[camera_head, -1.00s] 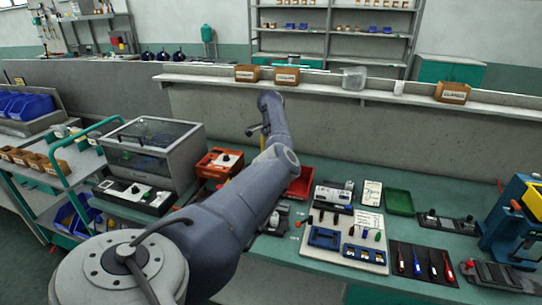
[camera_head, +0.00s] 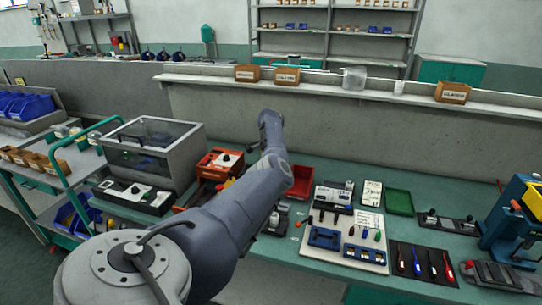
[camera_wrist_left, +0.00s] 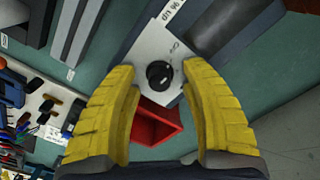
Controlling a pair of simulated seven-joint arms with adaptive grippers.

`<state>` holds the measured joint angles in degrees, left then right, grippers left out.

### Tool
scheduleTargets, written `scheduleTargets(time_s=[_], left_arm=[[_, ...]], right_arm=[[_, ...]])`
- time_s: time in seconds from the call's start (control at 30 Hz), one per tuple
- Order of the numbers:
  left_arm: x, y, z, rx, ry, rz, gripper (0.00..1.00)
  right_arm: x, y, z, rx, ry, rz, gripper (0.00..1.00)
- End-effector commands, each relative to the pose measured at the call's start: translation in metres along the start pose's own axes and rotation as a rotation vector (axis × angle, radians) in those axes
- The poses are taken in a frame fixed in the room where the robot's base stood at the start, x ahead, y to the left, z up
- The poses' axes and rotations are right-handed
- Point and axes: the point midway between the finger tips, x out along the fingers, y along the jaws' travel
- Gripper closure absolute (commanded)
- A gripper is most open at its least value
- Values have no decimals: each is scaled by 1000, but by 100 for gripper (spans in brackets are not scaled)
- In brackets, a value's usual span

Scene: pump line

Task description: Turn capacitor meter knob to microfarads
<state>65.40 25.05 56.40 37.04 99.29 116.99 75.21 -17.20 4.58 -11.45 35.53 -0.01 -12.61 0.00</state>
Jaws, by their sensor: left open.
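In the left wrist view, the capacitor meter (camera_wrist_left: 158,42) has a pale face plate on a dark body. Its round black knob (camera_wrist_left: 160,74) carries a light pointer mark and lies between my fingertips in the picture. My left gripper (camera_wrist_left: 162,82) has its yellow fingers spread on either side of the knob, with visible gaps. I cannot tell how far above the knob the fingertips are. The plate's printing is too small to read surely. In the head view, my left arm hides the meter and most of the gripper. My right gripper is not in view.
A red bin (camera_wrist_left: 155,125) sits beside the meter, close to the fingers; it also shows in the head view (camera_head: 300,181). An orange device (camera_head: 220,164) stands left of my arm. A tool board (camera_head: 340,265) and green tray (camera_head: 399,202) lie right. A wall shelf (camera_head: 330,88) runs behind.

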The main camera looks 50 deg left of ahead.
Motion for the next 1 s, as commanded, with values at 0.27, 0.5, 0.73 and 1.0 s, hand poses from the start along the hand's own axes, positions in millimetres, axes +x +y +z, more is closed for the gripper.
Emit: scheduleTargets(time_s=[0.27, 0.5, 0.73, 1.0], left_arm=[[0, 0, 0, 0, 0, 0, 84], [0, 0, 0, 0, 0, 0, 100], [-1, 0, -1, 1, 2, 0, 100], [-1, 1, -2, 42, 5, 0, 100]], right_arm=[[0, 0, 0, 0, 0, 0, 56], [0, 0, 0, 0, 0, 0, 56], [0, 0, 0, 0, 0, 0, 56], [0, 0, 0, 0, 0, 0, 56]])
